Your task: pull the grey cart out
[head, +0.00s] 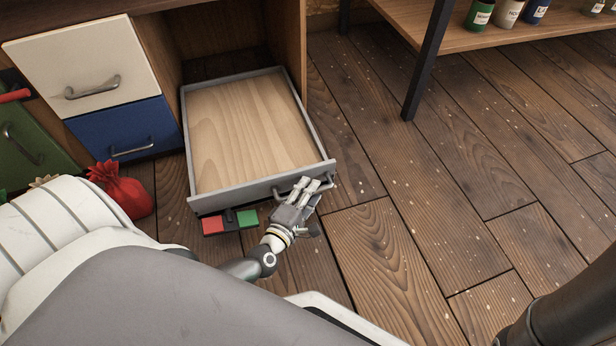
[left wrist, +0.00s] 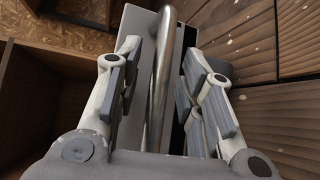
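The grey cart (head: 262,184) is a low, open box with thin grey walls and a bare light-wood floor. It stands partly out of an open bay in the wooden cabinet, its front toward me. A metal bar handle (head: 330,183) is on the right part of its front; the bar also shows upright in the left wrist view (left wrist: 166,85). My left gripper (head: 307,186) is at this handle. Its fingers (left wrist: 158,85) are apart, one on each side of the bar, with a visible gap at least on the left side. My right gripper is not in view.
Red (head: 211,225) and green (head: 247,218) blocks lie close below the cart's front. A red sack (head: 125,192) stands left of it. A white drawer (head: 75,65) and a blue drawer (head: 125,130) are left of the bay. A shelf leg (head: 428,60) stands right; floor between is clear.

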